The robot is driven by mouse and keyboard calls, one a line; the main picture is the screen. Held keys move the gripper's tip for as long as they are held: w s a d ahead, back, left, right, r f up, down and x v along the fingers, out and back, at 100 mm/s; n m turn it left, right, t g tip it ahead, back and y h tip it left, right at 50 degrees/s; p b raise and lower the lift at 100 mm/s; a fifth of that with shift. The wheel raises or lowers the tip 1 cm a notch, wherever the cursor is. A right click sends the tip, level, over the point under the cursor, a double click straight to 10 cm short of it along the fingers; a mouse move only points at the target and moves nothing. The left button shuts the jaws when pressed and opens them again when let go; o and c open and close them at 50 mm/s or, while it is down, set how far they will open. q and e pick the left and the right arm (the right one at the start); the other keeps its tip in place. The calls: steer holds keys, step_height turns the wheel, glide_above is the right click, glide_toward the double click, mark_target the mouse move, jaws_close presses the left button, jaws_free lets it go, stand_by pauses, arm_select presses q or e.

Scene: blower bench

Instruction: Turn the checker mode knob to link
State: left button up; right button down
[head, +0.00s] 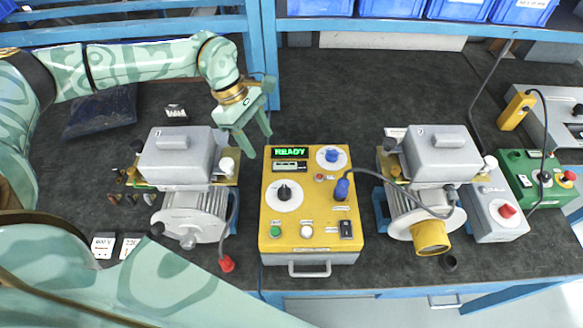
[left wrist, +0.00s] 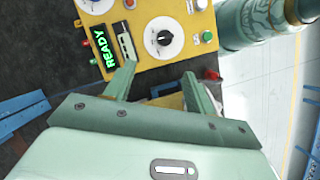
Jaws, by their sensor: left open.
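The yellow checker (head: 270,233) stands in the middle of the bench, with a green display (head: 290,152) reading READY. It carries a black knob (head: 285,193) on a white dial and a blue knob (head: 332,155) on a smaller white dial. The dial labels are too small to read. My left gripper (head: 259,146) is open and empty, above the checker's back left corner, apart from both knobs. In the left wrist view the black knob (left wrist: 163,38) lies just beyond the open fingers (left wrist: 159,72). My right gripper is out of view.
Grey-topped motor units stand left (head: 176,160) and right (head: 440,150) of the checker. A blue plug (head: 342,187) with a cable crosses to the right unit. A red-tipped lead (head: 227,264) lies front left. A green box (head: 540,176) stands far right. Blue bins (head: 460,9) line the back.

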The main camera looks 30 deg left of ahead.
arm_select(q)
glide_toward(282, 189)
steer(key=x, duration=0.3)
steer(key=b+x, duration=0.1)
steer(key=x, duration=0.3)
steer(key=shift+s+d+f, duration=0.15)
steer(key=shift+s+d, duration=0.1)
steer(key=shift+d, duration=0.05)
steer(key=shift+w+d+f, duration=0.1)
steer(key=shift+d+f, duration=0.15)
steer(key=shift+f, duration=0.25)
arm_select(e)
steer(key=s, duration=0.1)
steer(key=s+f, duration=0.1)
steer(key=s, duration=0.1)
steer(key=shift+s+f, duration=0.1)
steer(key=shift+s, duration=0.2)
arm_select(q)
steer(key=c, duration=1)
